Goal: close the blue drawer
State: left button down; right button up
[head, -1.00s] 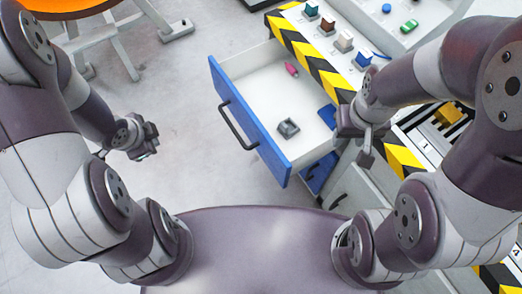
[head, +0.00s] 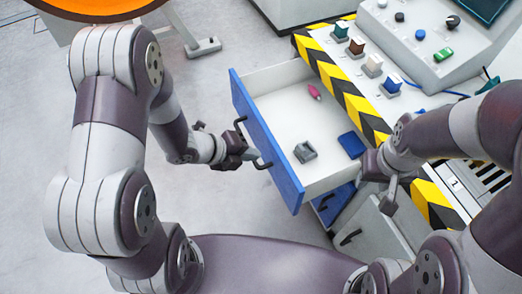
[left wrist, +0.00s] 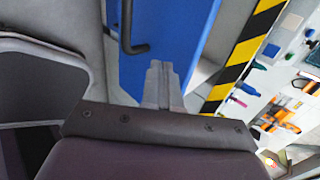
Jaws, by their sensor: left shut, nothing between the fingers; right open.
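The blue drawer (head: 262,137) stands pulled out from the striped bench, with its white inside showing. Its dark bar handle (head: 240,127) is on the blue front and is partly hidden by my left gripper. My left gripper (head: 250,154) is shut and empty, close in front of the blue front beside the handle; whether it touches is unclear. In the left wrist view its closed fingers (left wrist: 160,72) point at the blue front, with the handle (left wrist: 127,30) to their upper left. My right gripper (head: 388,188) is open beside the drawer's right side, near the bench edge.
Another blue drawer front (head: 330,203) sits below. Several switches line the bench top. Grey floor (head: 200,100) is clear left of the drawer.

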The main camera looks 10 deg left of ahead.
aim_at(272, 148)
pick_arm(q)
jog(key=shift+w+d+r, duration=0.1)
jog(key=shift+w+d, duration=0.35)
jog(key=shift+d, duration=0.2)
jog(key=shift+w+d+r, duration=0.1)
jog(key=shift+w+d, duration=0.35)
jog(key=shift+d, duration=0.2)
jog(key=shift+w+d, duration=0.25)
jog(key=shift+d, duration=0.15)
jog(key=w+d, duration=0.6)
jog(key=d, duration=0.3)
jog(key=w+d+p, duration=0.1)
jog(key=w+d, duration=0.5)
jog(key=d, duration=0.2)
jog(key=shift+d, duration=0.4)
jog(key=shift+r, duration=0.15)
